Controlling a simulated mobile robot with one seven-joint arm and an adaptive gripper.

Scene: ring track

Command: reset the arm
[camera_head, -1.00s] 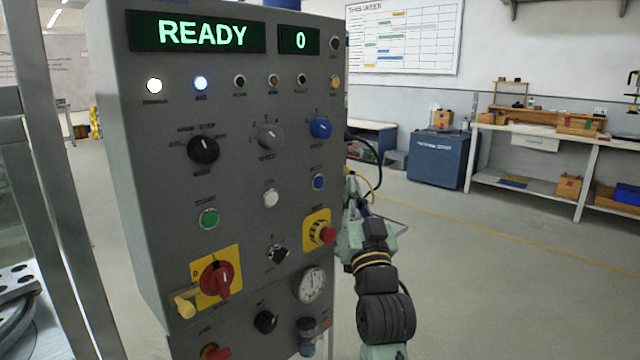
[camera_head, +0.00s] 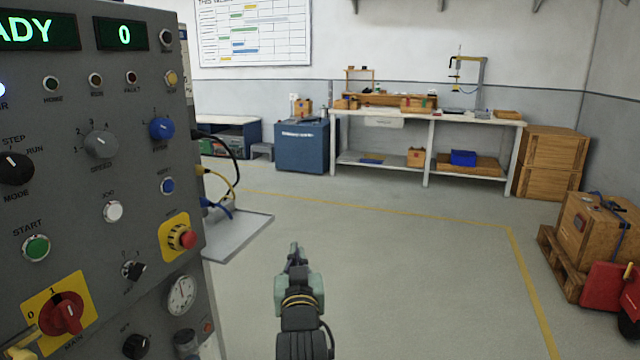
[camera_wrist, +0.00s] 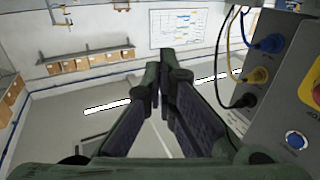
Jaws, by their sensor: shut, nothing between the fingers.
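My gripper (camera_head: 294,250) is in the lower middle of the head view, to the right of the grey control panel (camera_head: 100,185) and apart from it. Its fingers point away over the floor. In the wrist view my gripper (camera_wrist: 159,55) shows both dark fingers together at the tips, shut with nothing between them. The panel's side, with blue, yellow and black cables plugged in, stands to the right in the wrist view (camera_wrist: 270,100).
A grey tray (camera_head: 238,238) juts out beside the panel. A blue cabinet (camera_head: 302,147) and a workbench (camera_head: 430,115) stand along the back wall. Wooden crates (camera_head: 552,160) and a pallet (camera_head: 556,262) are at the right. The middle floor is clear.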

